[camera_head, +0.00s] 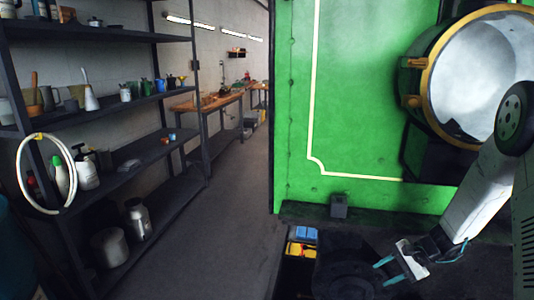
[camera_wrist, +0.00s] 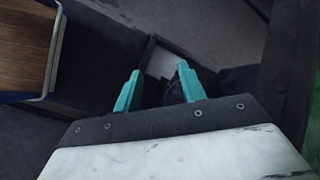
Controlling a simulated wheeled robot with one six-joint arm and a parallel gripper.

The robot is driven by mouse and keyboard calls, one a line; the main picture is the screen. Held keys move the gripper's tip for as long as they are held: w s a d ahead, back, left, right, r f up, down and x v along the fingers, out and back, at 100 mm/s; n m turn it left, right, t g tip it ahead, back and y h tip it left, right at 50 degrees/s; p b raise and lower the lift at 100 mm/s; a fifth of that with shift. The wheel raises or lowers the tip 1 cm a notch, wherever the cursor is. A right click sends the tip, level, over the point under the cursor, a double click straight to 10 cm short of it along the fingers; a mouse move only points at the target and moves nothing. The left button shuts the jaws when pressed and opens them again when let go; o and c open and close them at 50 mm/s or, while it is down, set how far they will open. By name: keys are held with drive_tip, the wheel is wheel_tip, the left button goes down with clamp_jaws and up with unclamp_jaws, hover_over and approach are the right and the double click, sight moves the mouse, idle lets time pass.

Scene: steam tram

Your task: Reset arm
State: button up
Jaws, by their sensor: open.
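My gripper (camera_head: 388,273) is at the lower right of the head view, at the end of my white arm. Its two teal fingers are apart and nothing shows between them. In the wrist view the gripper (camera_wrist: 156,84) points down over a dark surface with a pale grey patch beyond the fingertips. I cannot tell how far it is above that surface.
A green tram side (camera_head: 370,90) with a round brass-rimmed opening (camera_head: 480,75) stands at the right. Dark shelves (camera_head: 150,165) with bottles and pots line the left. A workbench (camera_head: 215,100) stands farther back. The aisle floor (camera_head: 220,215) is clear. A wooden-topped thing (camera_wrist: 22,45) shows in the wrist view.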

drive_tip(key=s+a+r+n+h, duration=0.2)
drive_tip(key=s+a+r+n, duration=0.1)
drive_tip(key=s+r, duration=0.7)
drive_tip(key=s+a+r+n+h, duration=0.3)
drive_tip(key=s+r+n, duration=0.2)
drive_tip(key=s+r, duration=0.5)
drive_tip(key=s+a+r+n+h, duration=0.2)
drive_tip(key=s+a+r+n, duration=0.2)
drive_tip(key=s+r, duration=0.6)
drive_tip(key=s, duration=0.2)
drive_tip(key=shift+s+r+g+h, duration=0.3)
drive_tip(key=shift+g+h, duration=0.1)
drive_tip(key=shift+a+r, duration=0.1)
drive_tip(key=shift+r, duration=0.1)
drive_tip(key=shift+c, duration=0.5)
